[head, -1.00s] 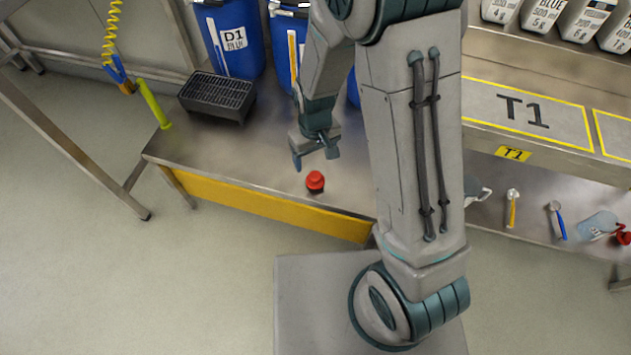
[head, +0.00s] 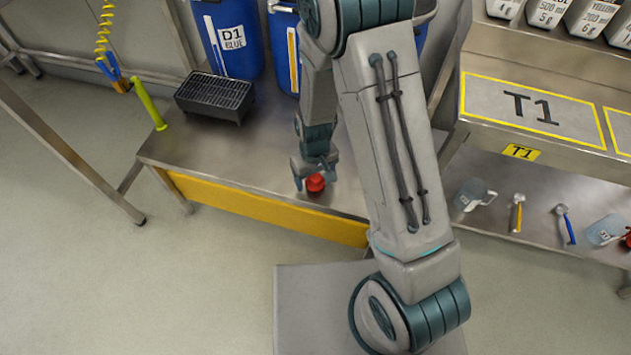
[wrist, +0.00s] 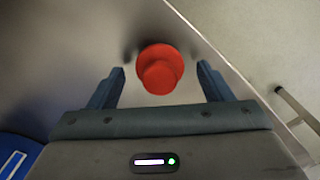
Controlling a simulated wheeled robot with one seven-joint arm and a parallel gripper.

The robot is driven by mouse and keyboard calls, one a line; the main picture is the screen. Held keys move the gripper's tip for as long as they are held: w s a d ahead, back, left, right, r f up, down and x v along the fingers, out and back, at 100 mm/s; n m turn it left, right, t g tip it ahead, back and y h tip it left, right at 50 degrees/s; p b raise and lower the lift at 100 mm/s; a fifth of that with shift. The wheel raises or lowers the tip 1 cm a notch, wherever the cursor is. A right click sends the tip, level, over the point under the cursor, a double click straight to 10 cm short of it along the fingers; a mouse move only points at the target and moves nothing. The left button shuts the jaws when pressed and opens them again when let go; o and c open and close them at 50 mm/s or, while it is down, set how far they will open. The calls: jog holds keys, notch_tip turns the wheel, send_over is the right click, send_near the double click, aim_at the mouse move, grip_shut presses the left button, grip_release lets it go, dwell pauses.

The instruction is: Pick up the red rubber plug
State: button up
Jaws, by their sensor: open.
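The red rubber plug (head: 315,184) sits on the metal bench near its front edge, above the yellow panel. My gripper (head: 316,179) is open and low over the bench at the plug, with a finger on either side of it in the head view. In the wrist view the plug (wrist: 160,70) appears as a round red knob on a wider red disc. It lies between and slightly beyond the tips of my open gripper (wrist: 160,76), with gaps on both sides.
Blue drums (head: 229,40) stand behind. The T1 table (head: 530,108) is at right, with several tools and jugs on its lower shelf.

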jog(key=c, duration=1)
jog(key=shift+c, duration=0.2)
